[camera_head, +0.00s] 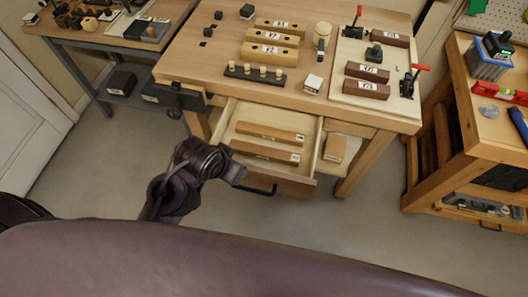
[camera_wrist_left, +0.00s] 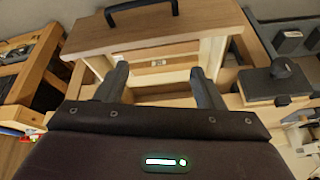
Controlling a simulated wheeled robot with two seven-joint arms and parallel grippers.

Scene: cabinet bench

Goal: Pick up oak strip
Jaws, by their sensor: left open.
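Two orange-brown wooden strips lie in the open drawer (camera_head: 222,126) below the bench top, a back strip (camera_head: 272,132) and a front strip (camera_head: 266,151). Both carry small white labels that I cannot read, so I cannot tell which is the oak strip. My left gripper (camera_head: 236,171) is near the drawer's front left corner, apart from the strips. In the left wrist view the left gripper (camera_wrist_left: 162,86) is open and empty. The drawer front and black handle (camera_wrist_left: 142,8) show beyond its fingers, with a labelled strip (camera_wrist_left: 165,62) partly visible inside. My right gripper is out of view.
The bench top (camera_head: 215,70) holds several labelled pale blocks (camera_head: 272,37), dark brown blocks (camera_head: 367,72), a peg rack (camera_head: 255,74) and red-handled clamps (camera_head: 412,78). A wooden piece (camera_head: 335,147) lies right of the drawer. A side bench (camera_head: 470,125) stands at right. The floor in front is clear.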

